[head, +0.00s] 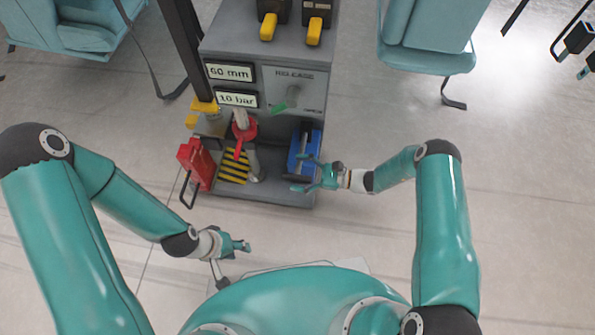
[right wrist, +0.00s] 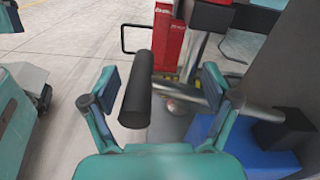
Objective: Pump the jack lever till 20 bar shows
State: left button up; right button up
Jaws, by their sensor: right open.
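The grey jack console shows "60 mm" on its upper display (head: 229,72) and "10 bar" on its lower display (head: 237,98). My right gripper (head: 308,173) is open in front of the blue block (head: 297,158) at the console's lower right. In the right wrist view, a black cylindrical grip (right wrist: 137,88) stands between the spread fingers of my right gripper (right wrist: 158,88), seemingly clear of both. A metal rod (right wrist: 262,111) with a black end runs behind the right finger. My left gripper (head: 238,246) hangs empty in front of the console; its opening is too small to judge.
A red container (head: 195,163) with a black wire handle stands at the console's lower left. A red collar (head: 244,132) sits above a yellow-black striped patch (head: 234,167). A green release lever (head: 286,100) is on the panel. Teal seats (head: 425,40) stand behind; the floor in front is clear.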

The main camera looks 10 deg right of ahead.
jog(key=shift+c, duration=0.4)
jog(key=c, duration=1.4)
jog(key=shift+a, duration=0.15)
jog(key=shift+c, duration=0.6)
jog(key=shift+w+r+m, duration=0.15)
jog(key=shift+r+m, duration=0.15)
jog(key=shift+r, duration=0.45)
jog(key=w+r+m, duration=0.1)
jog(key=r, duration=0.1)
jog(key=w+d+r+m, duration=0.1)
jog(key=w+r+m, duration=0.1)
jog(key=r, duration=0.1)
jog(key=w+r+m, duration=0.2)
jog(key=r, duration=0.1)
jog(key=shift+d+r, duration=0.1)
jog(key=shift+d, duration=0.3)
grip_shut()
jog(key=shift+w+d+r, duration=0.2)
jog(key=shift+w+r, duration=0.3)
jog(key=shift+r, duration=0.05)
jog(key=o, duration=1.6)
grip_release()
jog(key=shift+f, duration=0.2)
